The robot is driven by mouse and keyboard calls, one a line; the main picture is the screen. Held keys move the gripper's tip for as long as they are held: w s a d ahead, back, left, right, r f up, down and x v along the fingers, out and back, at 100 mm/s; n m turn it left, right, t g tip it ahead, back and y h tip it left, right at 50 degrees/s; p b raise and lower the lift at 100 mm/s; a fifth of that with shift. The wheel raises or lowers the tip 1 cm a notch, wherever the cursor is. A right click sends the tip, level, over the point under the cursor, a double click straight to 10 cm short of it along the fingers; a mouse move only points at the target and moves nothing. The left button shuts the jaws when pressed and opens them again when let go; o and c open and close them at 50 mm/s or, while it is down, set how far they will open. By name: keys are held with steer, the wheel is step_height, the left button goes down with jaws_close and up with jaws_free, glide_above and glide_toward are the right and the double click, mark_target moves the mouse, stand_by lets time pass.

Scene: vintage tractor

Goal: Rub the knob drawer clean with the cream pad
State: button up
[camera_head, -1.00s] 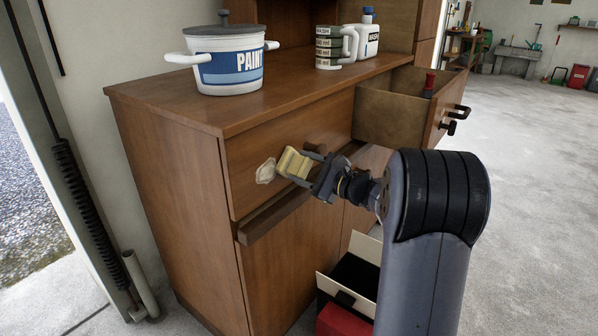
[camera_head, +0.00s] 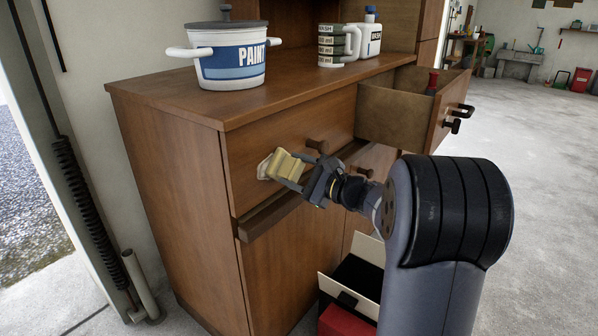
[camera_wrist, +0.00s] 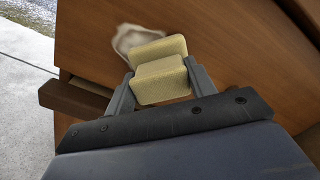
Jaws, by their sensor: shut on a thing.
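The knob drawer (camera_head: 258,142) is a closed brown wooden drawer front at the left of the cabinet, with a dark round knob (camera_head: 318,146). A pale smear (camera_head: 264,166) marks its left part and also shows in the wrist view (camera_wrist: 124,38). My gripper (camera_head: 288,171) is shut on the cream pad (camera_head: 283,164), a pale yellow block that also shows in the wrist view (camera_wrist: 161,79). The pad is at the drawer front and overlaps the right part of the smear in both views. I cannot tell for sure whether it touches the wood.
An open drawer (camera_head: 398,115) juts out on the right with a red-topped item inside. A paint pot (camera_head: 229,60), a mug (camera_head: 334,46) and a white bottle (camera_head: 368,38) stand on the cabinet top. An open box (camera_head: 350,285) is on the floor below.

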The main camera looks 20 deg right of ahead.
steer(key=s+a+b, duration=0.2)
steer(key=s+a, duration=0.2)
steer(key=a, duration=0.1)
steer(key=shift+b, duration=0.4)
steer(key=shift+a, duration=0.1)
steer(key=shift+b+v, duration=0.35)
steer(key=shift+v, duration=2.6)
steer(key=v, duration=0.3)
steer(key=shift+w, duration=0.1)
